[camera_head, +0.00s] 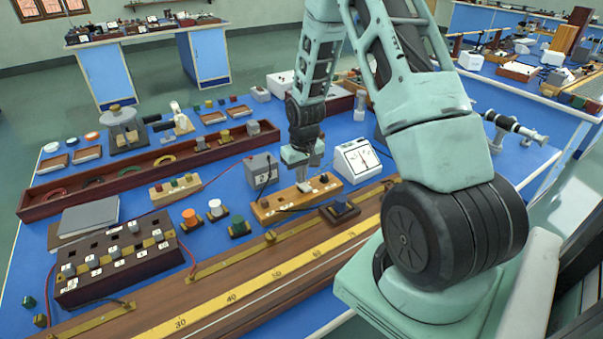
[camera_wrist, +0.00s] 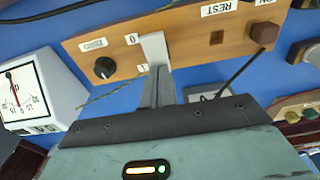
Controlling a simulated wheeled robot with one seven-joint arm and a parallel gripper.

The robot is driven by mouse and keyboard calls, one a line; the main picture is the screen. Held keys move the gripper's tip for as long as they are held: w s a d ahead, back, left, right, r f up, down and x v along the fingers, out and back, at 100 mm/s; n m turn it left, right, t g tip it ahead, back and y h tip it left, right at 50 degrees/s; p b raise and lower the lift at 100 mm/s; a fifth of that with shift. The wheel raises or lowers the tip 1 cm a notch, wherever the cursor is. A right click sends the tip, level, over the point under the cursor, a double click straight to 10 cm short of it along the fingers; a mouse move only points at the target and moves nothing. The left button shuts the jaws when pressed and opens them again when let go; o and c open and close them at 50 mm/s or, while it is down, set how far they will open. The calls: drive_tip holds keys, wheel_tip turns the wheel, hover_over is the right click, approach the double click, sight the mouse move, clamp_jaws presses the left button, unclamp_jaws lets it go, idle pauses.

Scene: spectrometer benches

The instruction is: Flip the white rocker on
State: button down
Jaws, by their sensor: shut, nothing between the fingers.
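The wooden switch box (camera_head: 279,206) lies on the blue bench in the head view. Its orange-brown top (camera_wrist: 185,35) fills the upper wrist view. A pale block, which looks like the white rocker (camera_wrist: 152,47), sits beside a "0" label and a second, partly hidden label. My gripper (camera_wrist: 157,80) is shut and empty, with its fingertips right at the near end of the pale block. I cannot tell whether they touch it.
The box also carries a black knob (camera_wrist: 105,67) and a brown button (camera_wrist: 262,33). A white meter (camera_head: 356,160) stands right of the box, a grey block (camera_head: 262,170) behind it. A long wooden scale (camera_head: 250,297) lies in front.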

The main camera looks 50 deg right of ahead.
drive_tip(key=shift+s, duration=0.2)
drive_tip(key=shift+s+a+r+p, duration=0.15)
drive_tip(key=shift+s+r+p, duration=0.15)
drive_tip(key=shift+s, duration=0.25)
drive_tip(key=shift+w+r+p, duration=0.1)
drive_tip(key=shift+r+p, duration=0.3)
drive_tip(key=r+p, duration=0.3)
drive_tip(key=r, duration=0.1)
drive_tip(key=shift+w+r, duration=0.1)
drive_tip(key=shift+w, duration=0.15)
wheel_tip(320, 180, up, 9)
drive_tip(key=w+b, duration=0.1)
drive_tip(key=b, duration=0.1)
drive_tip(key=shift+d, duration=0.25)
drive_tip(key=shift+w, duration=0.1)
